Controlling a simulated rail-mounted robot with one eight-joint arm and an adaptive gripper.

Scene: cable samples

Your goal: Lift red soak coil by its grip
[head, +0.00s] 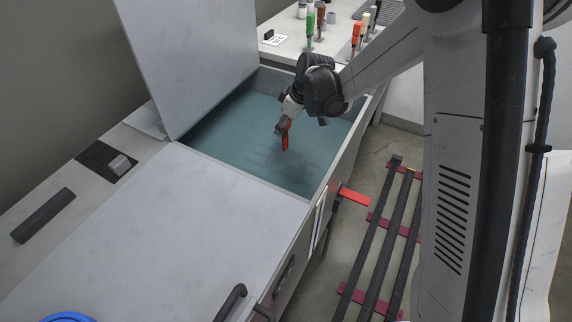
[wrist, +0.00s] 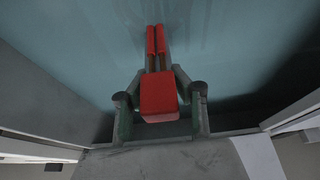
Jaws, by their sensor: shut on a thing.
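The red grip (head: 285,137) of the soak coil stands upright over the water-filled tank (head: 215,143). My gripper (head: 283,124) is shut on it, above the tank's opening. In the wrist view the red grip (wrist: 158,95) sits between the two fingers of my gripper (wrist: 160,100), with a pair of red prongs reaching toward the water. The coil itself is not clear in either view; a dark blurred patch shows in the water beneath the grip in the head view.
One lid panel (head: 190,55) stands raised at the tank's back left. Another panel (head: 150,235) lies flat in front. Several coloured-handled items stand on the back bench (head: 285,47). A rack of dark bars (head: 375,250) is on the floor to the right.

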